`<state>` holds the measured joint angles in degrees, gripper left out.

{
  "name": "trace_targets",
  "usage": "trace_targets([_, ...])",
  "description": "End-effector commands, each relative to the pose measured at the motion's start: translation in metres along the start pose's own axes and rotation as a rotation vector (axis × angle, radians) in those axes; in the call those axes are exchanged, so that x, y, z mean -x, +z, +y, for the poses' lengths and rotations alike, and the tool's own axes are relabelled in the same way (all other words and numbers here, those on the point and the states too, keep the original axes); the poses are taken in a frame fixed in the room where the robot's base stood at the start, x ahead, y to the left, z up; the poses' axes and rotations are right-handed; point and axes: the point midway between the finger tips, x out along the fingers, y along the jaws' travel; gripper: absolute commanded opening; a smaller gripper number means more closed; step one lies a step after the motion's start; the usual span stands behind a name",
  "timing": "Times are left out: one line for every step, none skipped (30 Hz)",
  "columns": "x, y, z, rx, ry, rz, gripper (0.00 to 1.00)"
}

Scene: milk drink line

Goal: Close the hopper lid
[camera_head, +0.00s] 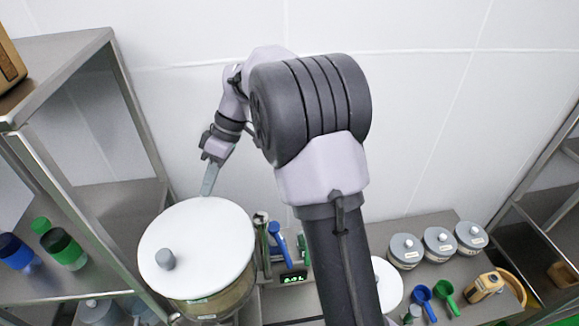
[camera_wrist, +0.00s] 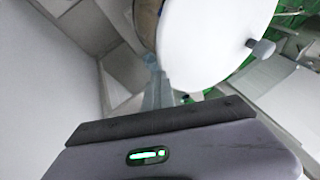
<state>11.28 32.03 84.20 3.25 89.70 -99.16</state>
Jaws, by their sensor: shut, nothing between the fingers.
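The hopper (camera_head: 222,303) stands at the lower left in the head view, with its round white lid (camera_head: 205,238) over its top. The lid has a grey knob (camera_head: 165,258) near its front left side. In the wrist view the lid (camera_wrist: 205,45) shows at the top, with the knob (camera_wrist: 260,47) at right and part of the hopper wall (camera_wrist: 147,22) at left. My gripper (camera_head: 208,190) is shut and empty, just behind the lid's far edge. Its fingers (camera_wrist: 160,92) show close to the lid's edge; I cannot tell whether they touch it.
A steel shelf (camera_head: 60,45) with bottles (camera_head: 63,245) stands at left. Several lidded jars (camera_head: 405,248), a blue scoop (camera_head: 423,297) and a green scoop (camera_head: 445,293) are on the counter at right. A second shelf (camera_head: 540,190) stands far right. The white wall is behind.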

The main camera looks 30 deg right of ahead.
Motion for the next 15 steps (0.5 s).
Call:
trace_targets([-0.001, 0.0, -0.001, -0.001, -0.004, -0.001, 0.0])
trace_targets([-0.001, 0.0, -0.001, -0.001, -0.004, -0.001, 0.0])
trace_targets([-0.001, 0.0, -0.001, -0.001, -0.004, 0.0, 0.0])
trace_targets([-0.001, 0.0, -0.001, -0.001, -0.004, 0.0, 0.0])
trace_targets([0.0, 0.0, -0.001, -0.001, -0.004, 0.0, 0.0])
trace_targets([0.003, 0.0, -0.001, -0.001, -0.004, 0.001, 0.0])
trace_targets([0.006, 0.0, 0.0, -0.001, -0.003, 0.001, 0.0])
trace_targets([0.01, -0.001, 0.0, 0.0, -0.001, 0.001, 0.0])
trace_targets([0.017, 0.0, 0.0, 0.0, -0.001, 0.001, 0.0])
trace_targets([0.024, 0.0, 0.0, -0.001, 0.0, 0.002, 0.0])
trace_targets([0.031, 0.0, 0.001, -0.002, 0.002, 0.002, 0.0])
trace_targets([0.042, 0.0, 0.001, 0.0, 0.002, 0.003, 0.0])
trace_targets([0.05, 0.0, 0.001, 0.0, 0.002, 0.002, 0.0])
trace_targets([0.058, 0.0, 0.001, -0.001, 0.002, 0.003, 0.0])
trace_targets([0.07, 0.0, 0.001, -0.001, 0.002, 0.002, 0.0])
